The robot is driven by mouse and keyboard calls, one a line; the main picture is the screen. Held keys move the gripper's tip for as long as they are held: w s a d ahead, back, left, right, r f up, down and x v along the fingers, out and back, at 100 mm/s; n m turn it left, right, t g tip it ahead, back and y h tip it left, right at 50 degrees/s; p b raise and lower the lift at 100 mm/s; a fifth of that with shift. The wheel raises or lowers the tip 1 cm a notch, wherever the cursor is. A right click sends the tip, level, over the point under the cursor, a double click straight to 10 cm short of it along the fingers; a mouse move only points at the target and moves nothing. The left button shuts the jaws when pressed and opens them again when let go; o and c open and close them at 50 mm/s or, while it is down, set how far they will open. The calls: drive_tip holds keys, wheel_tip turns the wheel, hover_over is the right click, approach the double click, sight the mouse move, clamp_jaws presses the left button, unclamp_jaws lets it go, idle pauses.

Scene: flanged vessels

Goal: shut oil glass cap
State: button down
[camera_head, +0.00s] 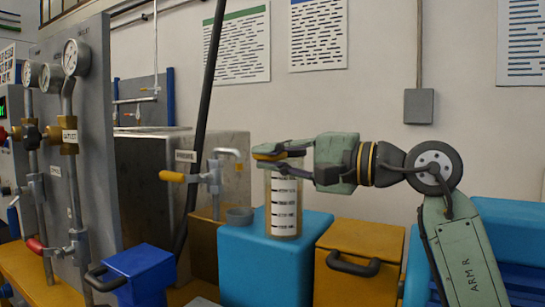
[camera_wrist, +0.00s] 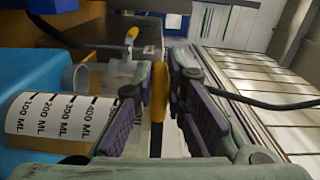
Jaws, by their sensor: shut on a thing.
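The oil glass (camera_head: 284,207) is a clear upright cylinder with a white volume scale, standing on a blue box. In the wrist view it lies sideways at the left (camera_wrist: 60,118). The cap (camera_wrist: 158,98) is a thin yellow disc between my gripper's fingers (camera_wrist: 160,85). In the head view my gripper (camera_head: 272,153) is at the top of the glass, with the cap's yellow edge (camera_head: 266,157) showing between the fingers. The fingers hide the glass rim, so I cannot tell whether the cap touches it.
A tap with a yellow handle (camera_head: 173,177) is farther left. A yellow box with a dark handle (camera_head: 361,245) is at the right.

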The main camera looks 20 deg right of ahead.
drive_tip(key=shift+d+f, duration=0.1)
drive_tip(key=c, duration=1.6)
unclamp_jaws()
drive_tip(key=shift+w, duration=0.1)
drive_tip(key=v, duration=1.2)
drive_tip(key=shift+c, duration=0.2)
